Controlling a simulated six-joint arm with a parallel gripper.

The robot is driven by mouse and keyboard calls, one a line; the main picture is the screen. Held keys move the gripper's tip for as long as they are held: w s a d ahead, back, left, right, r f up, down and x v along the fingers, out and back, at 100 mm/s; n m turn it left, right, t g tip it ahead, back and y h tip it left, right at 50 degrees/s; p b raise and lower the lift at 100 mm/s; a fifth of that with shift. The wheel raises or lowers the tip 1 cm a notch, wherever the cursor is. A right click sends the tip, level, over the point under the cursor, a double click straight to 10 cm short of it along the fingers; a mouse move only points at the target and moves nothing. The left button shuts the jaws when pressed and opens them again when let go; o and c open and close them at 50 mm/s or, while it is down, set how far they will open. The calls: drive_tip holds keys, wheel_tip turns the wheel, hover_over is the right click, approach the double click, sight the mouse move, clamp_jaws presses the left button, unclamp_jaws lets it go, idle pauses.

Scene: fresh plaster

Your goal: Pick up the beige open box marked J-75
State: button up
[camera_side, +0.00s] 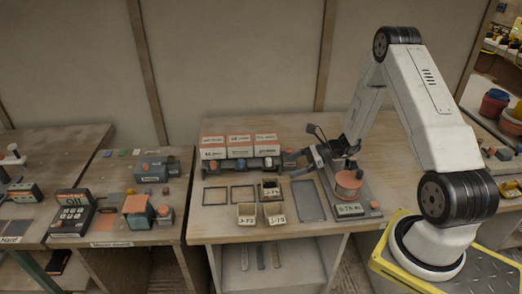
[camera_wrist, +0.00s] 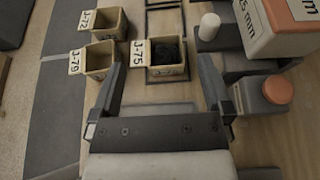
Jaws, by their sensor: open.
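The beige open box marked J-75 (camera_wrist: 168,72) is in the wrist view, with dark contents inside and its white label on the left. In the side view it stands on the table, behind two similar boxes (camera_side: 269,190). The box marked J-72 (camera_wrist: 110,24) and the box marked J-79 (camera_wrist: 99,60) are to its left in the wrist view. My gripper (camera_wrist: 162,76) is open and empty, its fingers apart on either side of the view of J-75. In the side view my gripper (camera_side: 297,160) is above the table, up and right of J-75, apart from it.
Orange-and-white cartons (camera_side: 240,147) stand on a dark rack behind the boxes. A grey flat tray (camera_side: 308,201) and a scale with a reddish round pot (camera_side: 349,182) are to the right. Dark empty frames (camera_side: 216,196) lie left.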

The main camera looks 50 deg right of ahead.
drive_tip(key=shift+d+f, duration=0.1)
approach(271, 191)
drive_tip(key=shift+w+d+f, duration=0.4)
drive_tip(key=shift+w+f, duration=0.3)
drive_tip(key=shift+w, duration=0.2)
drive_tip(key=shift+w+d+f, duration=0.35)
drive_tip(key=shift+w+f, duration=0.4)
drive_tip(key=shift+w, duration=0.15)
drive_tip(key=shift+f, duration=0.1)
drive_tip(key=shift+f, duration=0.2)
drive_tip(key=shift+x, duration=2.5)
drive_tip(key=c, duration=1.1)
drive_tip(key=shift+c, duration=0.2)
